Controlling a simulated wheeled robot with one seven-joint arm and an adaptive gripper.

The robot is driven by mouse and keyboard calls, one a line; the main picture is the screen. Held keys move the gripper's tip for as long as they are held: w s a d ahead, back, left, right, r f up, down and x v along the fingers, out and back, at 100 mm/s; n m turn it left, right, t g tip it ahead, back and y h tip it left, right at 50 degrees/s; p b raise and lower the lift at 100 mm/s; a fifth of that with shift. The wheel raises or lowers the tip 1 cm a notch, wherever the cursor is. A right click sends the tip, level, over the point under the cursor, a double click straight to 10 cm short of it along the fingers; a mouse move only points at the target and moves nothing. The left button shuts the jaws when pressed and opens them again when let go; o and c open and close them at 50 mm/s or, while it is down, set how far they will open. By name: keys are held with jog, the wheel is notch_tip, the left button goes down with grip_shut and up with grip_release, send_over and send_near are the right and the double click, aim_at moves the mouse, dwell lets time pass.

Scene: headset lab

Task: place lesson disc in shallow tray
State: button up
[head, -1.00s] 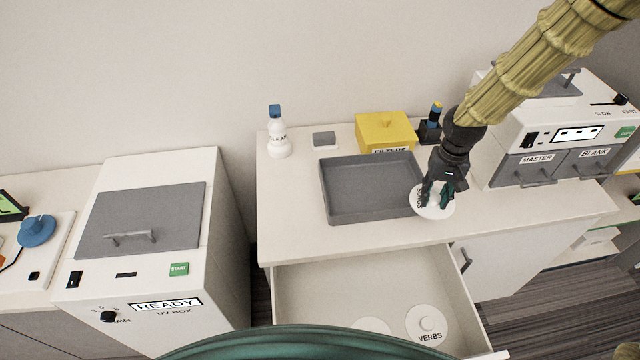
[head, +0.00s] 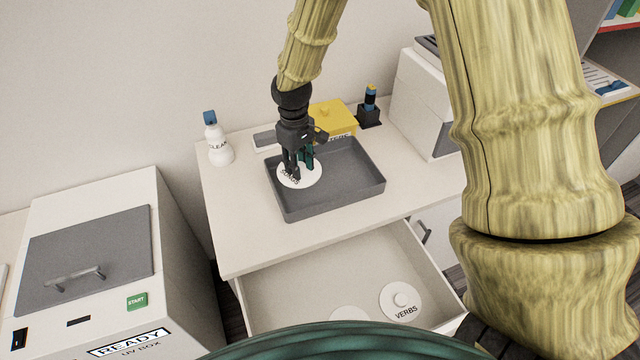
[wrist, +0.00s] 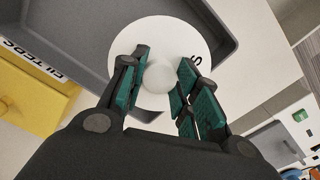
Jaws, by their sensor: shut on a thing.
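The lesson disc (head: 299,176) is white and round with dark lettering, only partly readable. My gripper (head: 298,166) is shut on its raised centre knob, which shows between the green finger pads in the wrist view (wrist: 158,77). The shallow tray (head: 335,205) is dark grey and rectangular, and stands on the counter. The disc is over the left part of the tray, near its left wall. I cannot tell whether it touches the tray floor. The fingers hide part of the disc.
A yellow filters box (head: 334,116) stands right behind the tray, with a white cleaner bottle (head: 217,142) at back left. An open drawer (head: 300,292) below holds a VERBS disc (head: 400,300) and another disc (head: 349,314). A UV box (head: 100,250) stands at left.

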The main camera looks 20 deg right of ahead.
aim_at(346, 182)
jog(key=shift+s+d+r+n+b, duration=0.75)
jog(key=shift+d+n+b, duration=2.55)
jog(key=shift+d+n, duration=3.45)
jog(key=shift+s+f+p, duration=0.15)
jog(key=shift+f+p, duration=0.3)
jog(key=shift+f, duration=2)
jog(key=shift+s+f+p, duration=0.1)
jog(key=shift+f+p, duration=0.35)
jog(key=shift+f, duration=1.95)
jog(key=shift+f, duration=0.1)
jog(key=o, duration=1)
notch_tip(346, 182, up, 12)
jog(key=b, duration=0.2)
